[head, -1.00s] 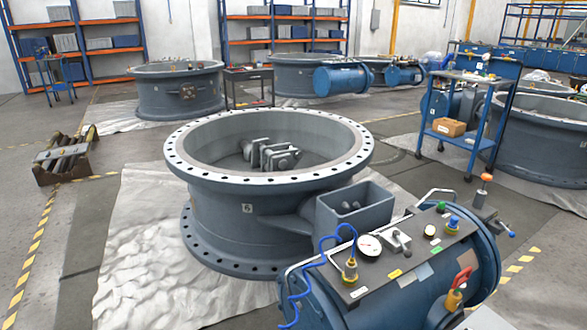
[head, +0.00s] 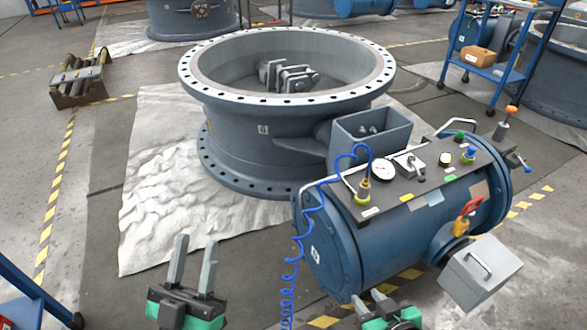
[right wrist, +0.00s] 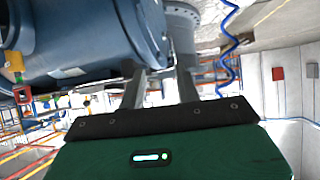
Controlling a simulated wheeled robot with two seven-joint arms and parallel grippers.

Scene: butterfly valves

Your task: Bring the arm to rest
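My left gripper (head: 195,248) stands at the bottom left of the head view. Its two grey fingers are apart and point up, with nothing between them. My right gripper (head: 369,300) is at the bottom edge, in front of the blue actuator cylinder (head: 330,258). In the right wrist view its fingers (right wrist: 162,74) are apart and empty, and the blue cylinder (right wrist: 85,40) fills the upper left beyond them. Most of both arms is out of view.
A large grey flanged valve body (head: 262,150) stands on a pale sheet (head: 165,200). A coiled blue hose (head: 290,270) hangs by the cylinder's left end. A grey box with a handle (head: 478,272) is at right. Open floor (head: 80,255) lies left of my left gripper.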

